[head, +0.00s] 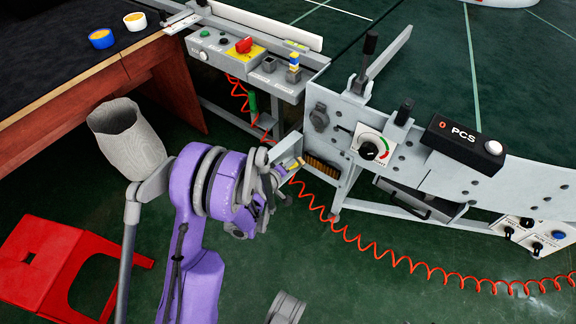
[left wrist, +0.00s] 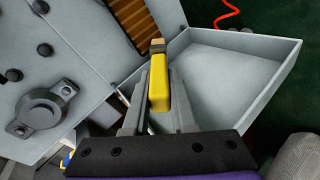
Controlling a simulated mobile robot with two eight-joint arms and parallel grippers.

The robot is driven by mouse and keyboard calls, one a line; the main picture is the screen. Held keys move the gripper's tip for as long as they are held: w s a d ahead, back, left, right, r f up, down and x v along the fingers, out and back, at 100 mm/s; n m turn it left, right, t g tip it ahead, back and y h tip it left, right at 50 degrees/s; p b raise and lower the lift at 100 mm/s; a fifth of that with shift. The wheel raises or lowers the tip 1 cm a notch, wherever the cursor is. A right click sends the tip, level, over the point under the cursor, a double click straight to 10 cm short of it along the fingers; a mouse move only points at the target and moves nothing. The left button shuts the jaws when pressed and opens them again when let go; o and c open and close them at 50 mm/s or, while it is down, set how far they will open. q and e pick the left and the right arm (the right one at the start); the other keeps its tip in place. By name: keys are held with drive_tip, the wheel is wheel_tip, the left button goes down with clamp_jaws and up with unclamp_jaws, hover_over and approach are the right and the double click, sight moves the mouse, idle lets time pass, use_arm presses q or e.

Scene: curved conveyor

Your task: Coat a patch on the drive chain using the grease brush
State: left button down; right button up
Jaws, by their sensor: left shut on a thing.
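My left gripper (head: 285,170) is at the conveyor's side, in front of an opening in the grey frame. It is shut on the grease brush, which has a yellow handle (left wrist: 158,90) and a tan tip (left wrist: 157,45). The brush shows small in the head view (head: 291,163). The drive chain looks like a brown, ribbed strip (head: 322,167) inside the opening. In the left wrist view the chain (left wrist: 138,22) lies just beyond the brush tip, up and left. I cannot tell whether they touch.
A grey open tray (left wrist: 235,80) lies right of the brush. A coiled orange hose (head: 400,260) hangs below the conveyor. A red stool (head: 45,255) and grey bin (head: 125,135) stand left. The PCS counter box (head: 462,143) and knob panel (head: 370,147) sit on the conveyor side.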

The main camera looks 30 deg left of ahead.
use_arm(q)
drive_tip(key=shift+w, duration=0.6)
drive_tip(key=shift+d, duration=0.1)
drive_tip(key=shift+s+d+b, duration=0.1)
drive_tip(key=shift+d+b, duration=0.45)
drive_tip(key=shift+d, duration=0.35)
drive_tip(key=shift+s+d, duration=0.55)
drive_tip(key=shift+d, duration=5.75)
drive_tip(key=shift+w+a+p, duration=0.2)
drive_tip(key=shift+a+p, duration=0.2)
drive_tip(key=shift+a, duration=2)
drive_tip(key=shift+w+a+p, duration=0.15)
drive_tip(key=shift+a+p, duration=0.25)
drive_tip(key=shift+a, duration=2.05)
drive_tip(key=shift+w+a+p, duration=0.2)
drive_tip(key=shift+a+p, duration=0.2)
drive_tip(key=shift+a, duration=2)
drive_tip(key=s, duration=0.6)
drive_tip(key=shift+a+b, duration=0.25)
drive_tip(key=shift+b, duration=0.1)
